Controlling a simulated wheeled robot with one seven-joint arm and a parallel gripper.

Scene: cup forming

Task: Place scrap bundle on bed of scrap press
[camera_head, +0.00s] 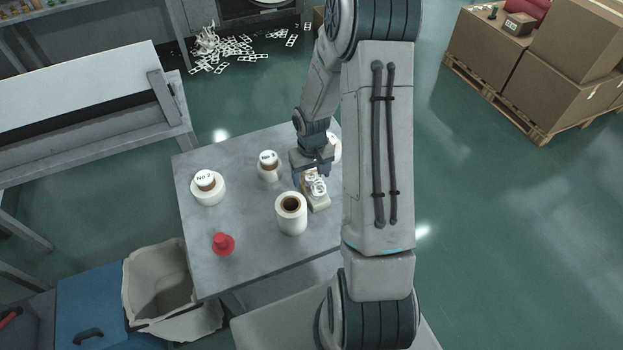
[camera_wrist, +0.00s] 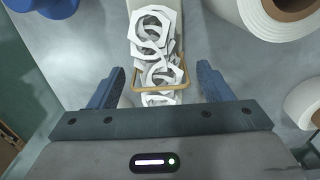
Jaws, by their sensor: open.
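The scrap bundle (camera_head: 315,183) is a stack of white cut-out rings and frames with a tan strap around it. It lies on a small cream-coloured block (camera_head: 320,206) on the grey table; I cannot tell whether this block is the bed of the scrap press. My gripper (camera_head: 314,170) is low at the far end of the bundle. In the wrist view my gripper (camera_wrist: 158,82) is open, with one blue-grey finger on each side of the strapped bundle (camera_wrist: 155,45) and gaps between. Part of the bundle is hidden by the gripper body.
On the grey table (camera_head: 252,262) stand a white roll (camera_head: 291,218) close to the bundle, rolls labelled No 2 (camera_head: 208,190) and No 3 (camera_head: 269,168), and a red knob-like object (camera_head: 223,244). A lined bin (camera_head: 160,290) is at lower left. Loose scrap (camera_head: 235,55) lies on the floor.

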